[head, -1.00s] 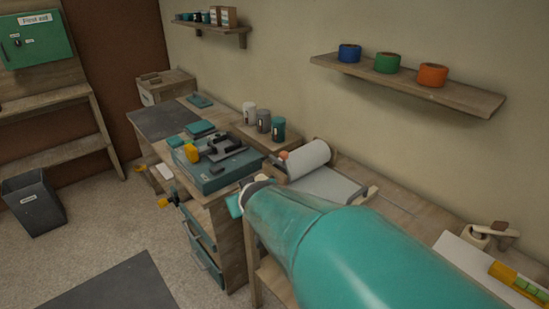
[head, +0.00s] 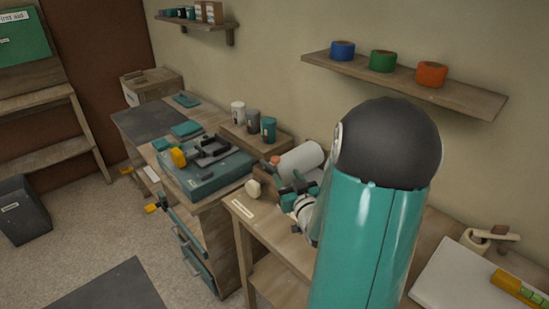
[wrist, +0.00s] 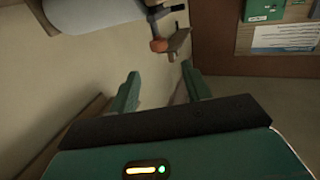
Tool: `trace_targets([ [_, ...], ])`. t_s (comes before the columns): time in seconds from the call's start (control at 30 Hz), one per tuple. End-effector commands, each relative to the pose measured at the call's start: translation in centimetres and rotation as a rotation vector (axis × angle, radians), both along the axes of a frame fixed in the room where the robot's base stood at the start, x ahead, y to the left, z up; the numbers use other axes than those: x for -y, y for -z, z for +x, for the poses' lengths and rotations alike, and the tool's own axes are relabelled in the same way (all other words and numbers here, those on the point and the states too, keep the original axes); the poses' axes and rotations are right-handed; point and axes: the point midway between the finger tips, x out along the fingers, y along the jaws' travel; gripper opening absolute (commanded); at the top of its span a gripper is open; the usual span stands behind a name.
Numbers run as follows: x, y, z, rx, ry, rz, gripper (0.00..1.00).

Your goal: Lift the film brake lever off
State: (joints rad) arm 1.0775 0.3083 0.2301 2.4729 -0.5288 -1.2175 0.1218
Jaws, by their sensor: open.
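The pale film roll (head: 301,161) lies on its holder on the wooden bench, partly behind my arm. A small orange-red knob (head: 275,160) sits at the roll's left end. The wrist view shows this knob (wrist: 158,45) beside a brown lever-like piece (wrist: 180,41), near the end of the roll (wrist: 95,14). I cannot tell for certain which part is the brake lever. My gripper (head: 292,190) is in front of the roll. In the wrist view its two fingers (wrist: 160,88) are apart and empty, and the knob appears beyond them, not touched.
A teal machine (head: 205,172) stands on the cabinet at left. Several cups (head: 268,130) stand behind it. A shelf (head: 400,81) with three tape rolls is on the wall above. A white board (head: 455,280) lies on the bench at right.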

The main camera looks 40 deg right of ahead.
Motion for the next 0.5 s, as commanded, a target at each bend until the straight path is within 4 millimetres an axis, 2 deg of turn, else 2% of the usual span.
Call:
trace_targets([
  [0.3, 2.5, 0.1, 6.3, -0.001, -0.001, 0.001, 0.48],
  [0.5, 3.7, 0.0, 9.3, -0.001, 0.000, 0.001, 0.48],
])
